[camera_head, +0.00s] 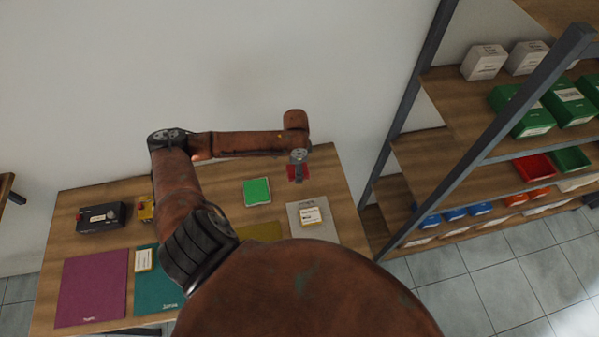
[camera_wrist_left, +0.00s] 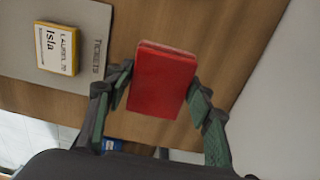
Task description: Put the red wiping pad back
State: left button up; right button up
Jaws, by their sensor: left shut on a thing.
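The red wiping pad (camera_wrist_left: 163,80) is a flat red block between the two fingers of my left gripper (camera_wrist_left: 160,90) in the left wrist view. The gripper is shut on it. In the head view the pad (camera_head: 305,173) shows partly below my left gripper (camera_head: 298,166), near the back right of the wooden table (camera_head: 337,187). Bare wood shows around it. I cannot tell whether the pad touches the table. My right gripper is not in view.
A bright green square (camera_head: 257,191) lies left of the pad. A grey mat (camera_head: 326,231) holds a yellow-edged labelled box (camera_head: 310,216). Magenta (camera_head: 92,287) and teal (camera_head: 150,296) mats lie at left, with a black device (camera_head: 102,217) behind. A loaded shelf rack (camera_head: 478,147) stands right.

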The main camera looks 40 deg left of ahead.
pick_arm(q)
jog(key=shift+w+f, duration=0.4)
jog(key=shift+f, duration=0.1)
jog(key=shift+w+a+f, duration=0.1)
jog(key=shift+w+f, duration=0.65)
jog(key=shift+f, duration=0.05)
notch_tip(320, 180, down, 2)
jog(key=shift+s+f, duration=0.15)
jog(key=shift+f, duration=0.35)
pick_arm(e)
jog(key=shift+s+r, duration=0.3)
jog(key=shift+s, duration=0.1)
pick_arm(q)
jog(key=shift+f, duration=0.1)
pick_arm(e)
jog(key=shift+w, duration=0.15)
pick_arm(q)
jog(key=o, duration=1.1)
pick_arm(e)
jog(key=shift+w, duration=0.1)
